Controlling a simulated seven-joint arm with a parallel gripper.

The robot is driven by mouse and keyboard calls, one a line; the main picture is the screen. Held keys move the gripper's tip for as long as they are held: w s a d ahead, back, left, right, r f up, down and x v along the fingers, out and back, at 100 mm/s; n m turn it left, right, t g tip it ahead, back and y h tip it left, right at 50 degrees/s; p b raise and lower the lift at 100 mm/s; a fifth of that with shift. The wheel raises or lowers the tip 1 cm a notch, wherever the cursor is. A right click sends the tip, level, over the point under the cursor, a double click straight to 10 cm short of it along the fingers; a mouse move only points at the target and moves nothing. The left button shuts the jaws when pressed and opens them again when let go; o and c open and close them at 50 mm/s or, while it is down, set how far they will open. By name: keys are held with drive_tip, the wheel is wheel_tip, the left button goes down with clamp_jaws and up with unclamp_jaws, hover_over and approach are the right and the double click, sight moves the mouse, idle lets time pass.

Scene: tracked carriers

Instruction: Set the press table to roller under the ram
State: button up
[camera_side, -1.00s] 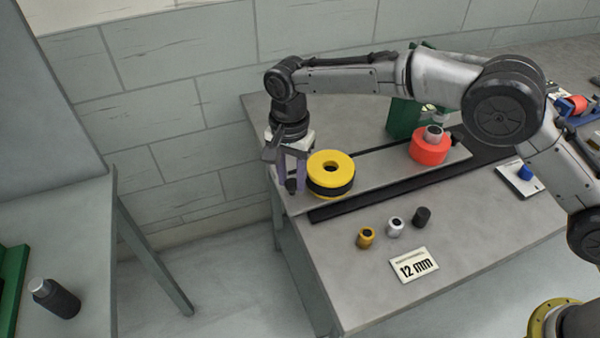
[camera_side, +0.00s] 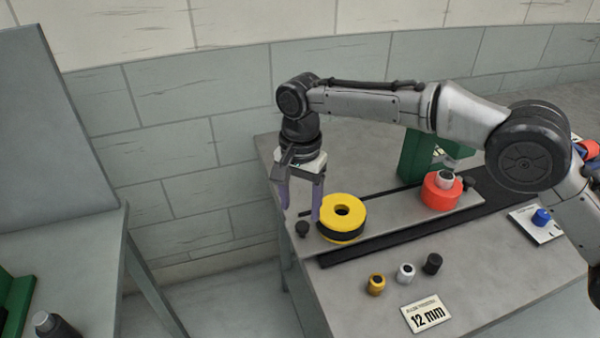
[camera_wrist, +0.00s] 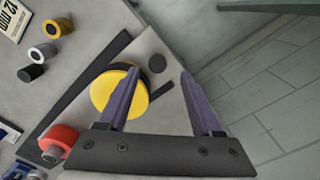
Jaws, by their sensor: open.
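The press table, a grey sliding plate (camera_side: 395,216), lies along a black rail on the bench. It carries a yellow-and-black ring (camera_side: 343,212) at its left and a red round piece (camera_side: 441,196) with a grey sleeve at its right. The red piece stands beside the green press (camera_side: 416,152); the ram is partly hidden, so I cannot tell whether they line up. A black knob (camera_side: 302,229) stands at the plate's left end. My gripper (camera_side: 301,207) is open and empty above the knob. In the wrist view its fingers (camera_wrist: 159,78) are apart, near the knob (camera_wrist: 157,63).
Yellow (camera_side: 376,284), white (camera_side: 405,272) and black (camera_side: 433,263) small bushings stand in front of the rail, near a "12 mm" card (camera_side: 426,314). A white card with a blue piece (camera_side: 541,217) lies to the right. Floor drops away left of the bench.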

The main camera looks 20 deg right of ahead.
wheel_tip(320, 180, up, 9)
idle(0.3)
drive_tip(key=shift+f, duration=0.1)
